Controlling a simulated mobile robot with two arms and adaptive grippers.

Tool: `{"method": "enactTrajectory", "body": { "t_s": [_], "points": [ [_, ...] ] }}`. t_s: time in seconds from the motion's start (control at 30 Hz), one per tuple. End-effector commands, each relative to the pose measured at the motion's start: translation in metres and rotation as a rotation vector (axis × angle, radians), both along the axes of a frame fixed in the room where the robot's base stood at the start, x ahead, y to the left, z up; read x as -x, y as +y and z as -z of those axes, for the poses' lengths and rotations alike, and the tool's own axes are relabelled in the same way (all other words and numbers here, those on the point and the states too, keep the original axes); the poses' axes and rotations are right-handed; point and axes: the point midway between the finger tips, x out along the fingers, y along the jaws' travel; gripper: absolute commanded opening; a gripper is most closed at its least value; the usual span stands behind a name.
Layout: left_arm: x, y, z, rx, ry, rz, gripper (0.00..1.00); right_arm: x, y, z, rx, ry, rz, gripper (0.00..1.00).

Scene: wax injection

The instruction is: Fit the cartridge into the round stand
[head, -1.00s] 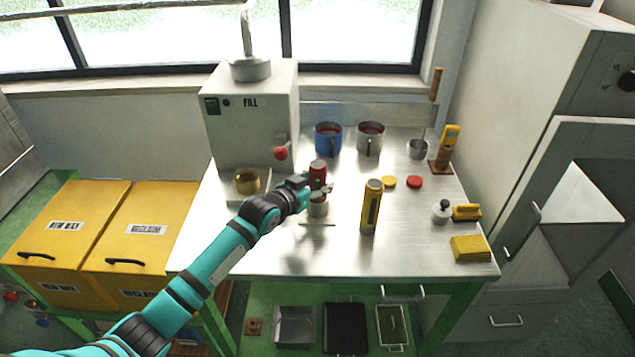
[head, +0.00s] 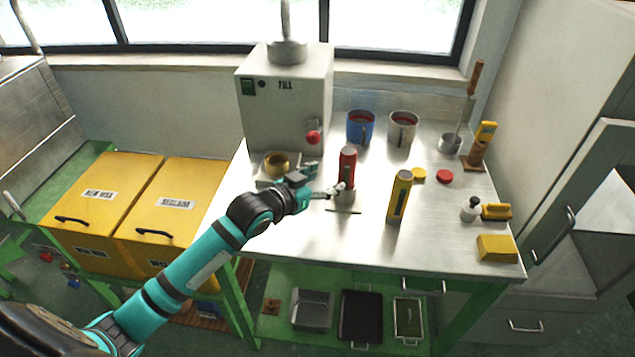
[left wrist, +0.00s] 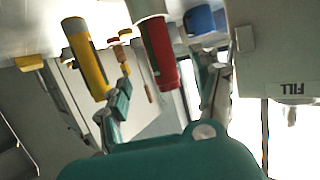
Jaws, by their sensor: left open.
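The red cartridge (head: 347,163) stands upright on the bench, its lower end in the small grey round stand (head: 345,195). In the left wrist view, which is upside down, the red cartridge (left wrist: 161,52) sticks out of the pale round stand (left wrist: 143,8). My left gripper (head: 324,179) is open and empty, just left of the cartridge, with a finger near the stand. In the left wrist view the cartridge shows between the open fingers, beyond their tips. How deep the cartridge sits is hidden by the stand. My right gripper is not in view.
A yellow cylinder (head: 399,197) stands right of the cartridge. The filling machine (head: 285,100) with a brass cup (head: 277,165) is at the back left. A blue mug (head: 360,127) and a steel mug (head: 402,128) stand behind. The bench front is mostly clear.

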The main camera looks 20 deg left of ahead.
Motion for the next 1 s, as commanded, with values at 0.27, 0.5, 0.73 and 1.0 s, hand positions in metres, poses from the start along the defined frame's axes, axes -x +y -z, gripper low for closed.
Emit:
{"method": "enactTrajectory", "body": {
  "t_s": [0.27, 0.5, 0.73, 1.0],
  "points": [
    [0.021, 0.006, -0.006, 0.000, 0.001, 0.000, 0.65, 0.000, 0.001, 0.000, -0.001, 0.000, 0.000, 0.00],
    [0.021, 0.006, -0.007, 0.000, 0.001, 0.000, 0.65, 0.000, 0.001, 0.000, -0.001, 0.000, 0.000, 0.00],
    [0.020, 0.006, -0.007, 0.000, 0.000, 0.000, 0.65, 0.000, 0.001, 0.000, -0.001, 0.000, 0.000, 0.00],
    [0.020, 0.006, -0.007, 0.000, 0.000, 0.000, 0.65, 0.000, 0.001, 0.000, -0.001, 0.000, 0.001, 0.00]
  ]
}}
